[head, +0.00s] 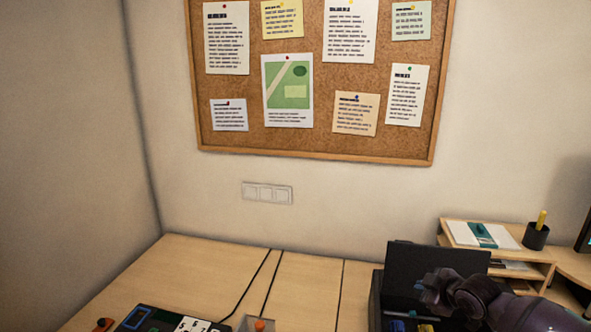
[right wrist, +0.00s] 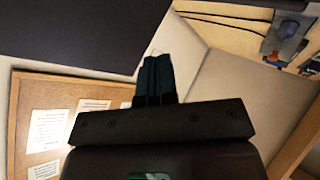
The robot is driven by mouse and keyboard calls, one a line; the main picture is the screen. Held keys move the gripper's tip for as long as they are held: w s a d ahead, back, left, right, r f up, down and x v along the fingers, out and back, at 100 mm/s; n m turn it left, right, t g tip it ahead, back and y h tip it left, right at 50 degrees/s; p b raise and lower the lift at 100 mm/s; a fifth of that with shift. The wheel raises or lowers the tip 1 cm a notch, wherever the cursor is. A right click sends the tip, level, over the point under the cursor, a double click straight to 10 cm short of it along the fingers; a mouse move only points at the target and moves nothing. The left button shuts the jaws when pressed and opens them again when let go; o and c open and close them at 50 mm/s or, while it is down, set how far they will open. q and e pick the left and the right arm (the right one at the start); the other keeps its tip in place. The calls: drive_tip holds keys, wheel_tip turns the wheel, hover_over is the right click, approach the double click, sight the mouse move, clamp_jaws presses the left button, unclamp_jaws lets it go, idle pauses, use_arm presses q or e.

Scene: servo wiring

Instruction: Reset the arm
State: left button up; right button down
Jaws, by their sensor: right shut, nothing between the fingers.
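My right arm comes in from the lower right of the head view. Its gripper (head: 428,290) is over the open black box (head: 437,262), in front of the raised lid. In the right wrist view the two dark fingers (right wrist: 155,78) are together with nothing between them. The box holds small blue and yellow things, partly hidden by my arm and cut off by the lower picture edge. My left gripper is not in view.
A dark tray with cards (head: 150,320) and a clear container with an orange top (head: 258,324) are at the lower edge. Black cables cross the wooden table (head: 205,262). A wooden desk organizer (head: 548,262) with a pen cup (head: 536,237) stands right. A corkboard (head: 235,142) hangs behind.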

drive_tip(key=s+a+f+m+t+b, duration=0.1)
drive_tip(key=s+a+f+m+t, duration=0.3)
drive_tip(key=s+a, duration=0.6)
use_arm(q)
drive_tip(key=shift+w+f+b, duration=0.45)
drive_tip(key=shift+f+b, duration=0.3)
drive_tip(key=shift+b, duration=0.2)
use_arm(e)
drive_tip(key=s+d+f+m+g+h, duration=0.1)
drive_tip(key=s+d+f+m+h, duration=0.1)
drive_tip(key=s+f, duration=0.5)
drive_tip(key=s+d+f+m+g+h, duration=0.1)
drive_tip(key=s+d+f+m, duration=0.2)
drive_tip(key=s, duration=1.4)
wheel_tip(320, 180, down, 4)
drive_tip(key=shift+s+d+f+m+g+h, duration=0.2)
drive_tip(key=shift+s+m+g+h, duration=0.15)
drive_tip(key=shift+m, duration=0.45)
